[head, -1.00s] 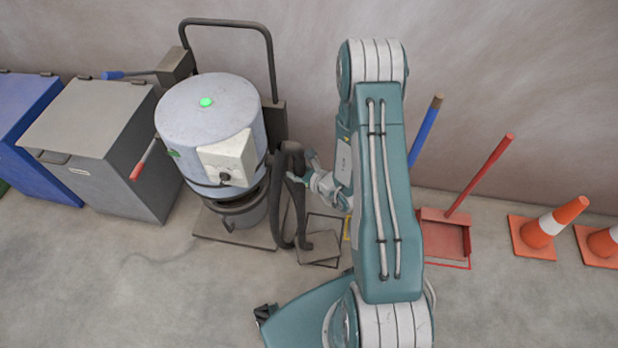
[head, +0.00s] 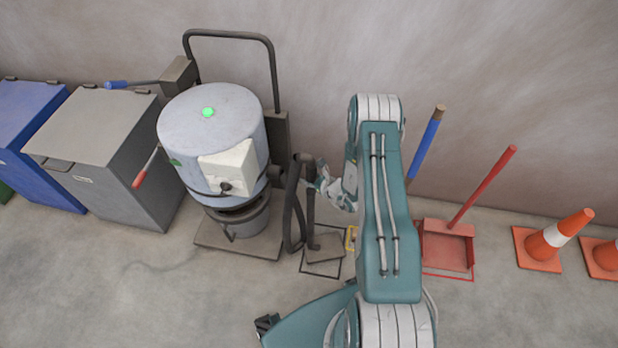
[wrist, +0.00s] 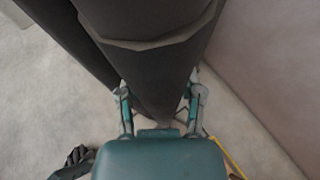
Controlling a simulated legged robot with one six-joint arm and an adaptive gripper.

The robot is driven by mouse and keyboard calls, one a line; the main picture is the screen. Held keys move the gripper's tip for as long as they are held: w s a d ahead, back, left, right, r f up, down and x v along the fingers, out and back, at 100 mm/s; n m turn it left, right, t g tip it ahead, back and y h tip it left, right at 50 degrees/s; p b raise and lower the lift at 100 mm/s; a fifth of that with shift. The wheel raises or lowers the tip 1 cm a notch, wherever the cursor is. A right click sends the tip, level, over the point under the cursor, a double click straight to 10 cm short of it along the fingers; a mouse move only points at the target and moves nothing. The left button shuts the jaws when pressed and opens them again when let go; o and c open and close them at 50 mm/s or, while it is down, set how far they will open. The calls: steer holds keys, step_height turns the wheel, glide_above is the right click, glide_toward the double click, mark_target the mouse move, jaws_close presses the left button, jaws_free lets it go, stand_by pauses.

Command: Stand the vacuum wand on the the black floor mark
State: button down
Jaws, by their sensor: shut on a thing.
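The vacuum wand (head: 309,206) is a dark tube that stands roughly upright right of the vacuum, with its hose (head: 289,215) hanging on its left. Its flat floor nozzle (head: 325,248) is over the black floor mark (head: 333,275), a thin black outline. I cannot tell whether the nozzle touches the floor. My gripper (head: 317,184) is shut on the wand's tube from the right. In the wrist view my gripper (wrist: 160,108) has one finger on each side of the dark wand (wrist: 160,75), which hides most of the floor below it.
The grey drum vacuum (head: 210,140) stands left on its base. A yellow floor outline (head: 351,238) is just right of the mark, partly behind my arm. A red dustpan (head: 447,250), blue-handled tool (head: 427,142) and orange cones (head: 546,240) are further right. The wall is close behind.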

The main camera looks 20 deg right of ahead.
steer(key=shift+a, duration=0.2)
steer(key=shift+c, duration=1.2)
jaws_free()
steer(key=shift+d, duration=0.1)
